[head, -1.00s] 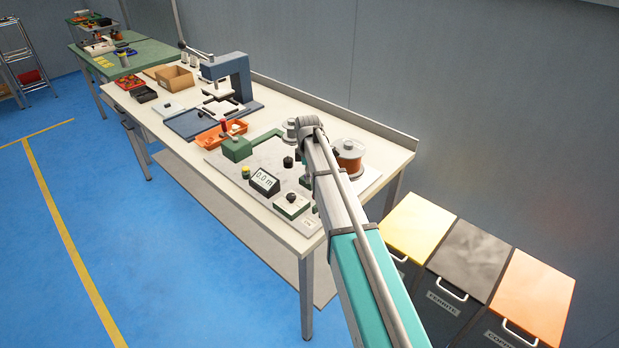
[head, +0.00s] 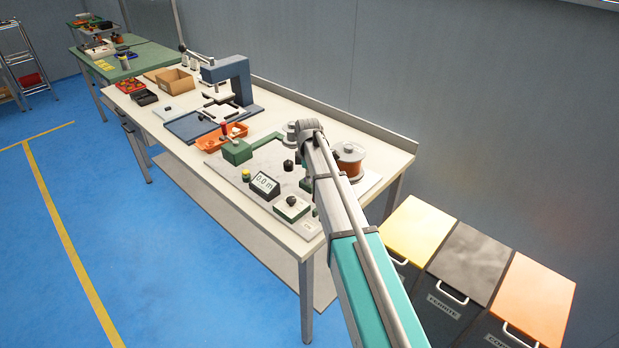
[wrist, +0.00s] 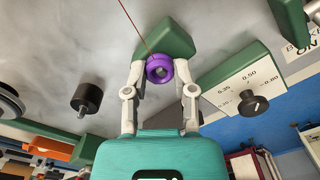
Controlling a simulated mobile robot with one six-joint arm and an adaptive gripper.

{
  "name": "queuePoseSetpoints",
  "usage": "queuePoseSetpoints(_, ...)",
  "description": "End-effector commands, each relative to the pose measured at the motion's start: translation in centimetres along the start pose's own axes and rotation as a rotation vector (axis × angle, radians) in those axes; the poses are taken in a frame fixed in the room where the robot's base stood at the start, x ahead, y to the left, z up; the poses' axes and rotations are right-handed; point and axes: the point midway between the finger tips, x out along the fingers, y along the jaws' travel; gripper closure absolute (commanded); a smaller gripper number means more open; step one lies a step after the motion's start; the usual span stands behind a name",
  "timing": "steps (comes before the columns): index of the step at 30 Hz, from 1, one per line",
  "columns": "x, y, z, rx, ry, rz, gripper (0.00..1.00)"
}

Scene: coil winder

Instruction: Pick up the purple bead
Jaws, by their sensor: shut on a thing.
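The purple bead (wrist: 159,68) is a thick purple ring with a dark centre, seen in the wrist view. My gripper (wrist: 160,76) has its two pale fingers on either side of it and is shut on it. A green block (wrist: 168,38) lies right behind the bead, and I cannot tell whether the two touch. A thin copper-coloured wire (wrist: 134,27) runs from the top down to the bead. In the head view my arm hides the gripper and the bead.
A control box with a black knob (wrist: 253,104) is close to the right of my gripper. A black knob on a post (wrist: 87,97) stands to the left. In the head view, the copper spool (head: 348,160), 0.0 m display (head: 265,184) and orange tray (head: 222,137) are on the bench.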

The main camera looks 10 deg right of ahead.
Motion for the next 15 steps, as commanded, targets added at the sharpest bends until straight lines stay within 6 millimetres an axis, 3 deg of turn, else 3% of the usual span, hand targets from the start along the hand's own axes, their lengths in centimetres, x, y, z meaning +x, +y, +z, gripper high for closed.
queuePoseSetpoints(15, -3.6, 0.0, 0.0, 0.000, 0.000, 0.000, 0.84)
